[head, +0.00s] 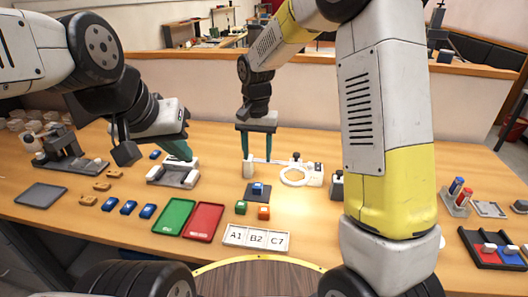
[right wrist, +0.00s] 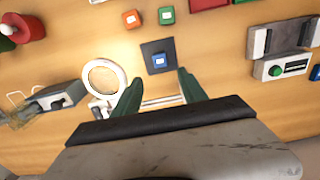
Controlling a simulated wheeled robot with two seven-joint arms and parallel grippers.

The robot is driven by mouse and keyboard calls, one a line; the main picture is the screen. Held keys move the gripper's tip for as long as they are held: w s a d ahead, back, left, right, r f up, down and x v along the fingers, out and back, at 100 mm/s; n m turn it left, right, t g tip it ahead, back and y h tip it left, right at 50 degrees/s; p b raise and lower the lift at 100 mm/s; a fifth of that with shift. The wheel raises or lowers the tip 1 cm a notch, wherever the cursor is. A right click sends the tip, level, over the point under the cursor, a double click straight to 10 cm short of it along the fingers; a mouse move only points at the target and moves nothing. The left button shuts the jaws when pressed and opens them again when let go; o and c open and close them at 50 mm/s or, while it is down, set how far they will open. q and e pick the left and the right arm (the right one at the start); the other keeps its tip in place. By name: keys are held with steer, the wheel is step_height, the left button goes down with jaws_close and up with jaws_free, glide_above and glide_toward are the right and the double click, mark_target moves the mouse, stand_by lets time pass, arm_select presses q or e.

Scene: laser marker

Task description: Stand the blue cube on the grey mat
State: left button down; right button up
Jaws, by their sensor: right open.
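The blue cube (head: 258,188) with a white label rests on the small dark grey mat (head: 249,196) near the middle of the table. In the right wrist view the cube (right wrist: 159,61) lies inside the edges of the mat (right wrist: 150,48), upright as far as I can tell. My right gripper (head: 258,160) is open and empty, behind and above the cube. In the right wrist view its two teal fingertips (right wrist: 159,79) are apart, with the cube just beyond them. My left gripper (head: 183,152) is over the white device at the left; its jaw opening is hidden.
A green cube (head: 241,207) and an orange cube (head: 264,212) stand in front of the mat. A ring magnifier (head: 293,177) is right of it. Green (head: 174,215) and red (head: 203,221) trays lie front left. The white device (head: 174,174) stands behind them.

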steer(key=s+d+r+n+t+y, duration=0.1)
steer(key=s+d+r+t+y, duration=0.15)
steer(key=s+d+r, duration=0.8)
steer(key=s+d+r+n+t, duration=0.1)
steer(key=s+d+r+t, duration=0.1)
steer(key=s, duration=0.3)
steer(key=s+d+r+t, duration=0.1)
steer(key=s+r, duration=0.1)
steer(key=s, duration=0.3)
steer(key=shift+s+d+r+n+t, duration=0.15)
steer(key=shift+s+d+n+t, duration=0.2)
steer(key=shift+n, duration=0.05)
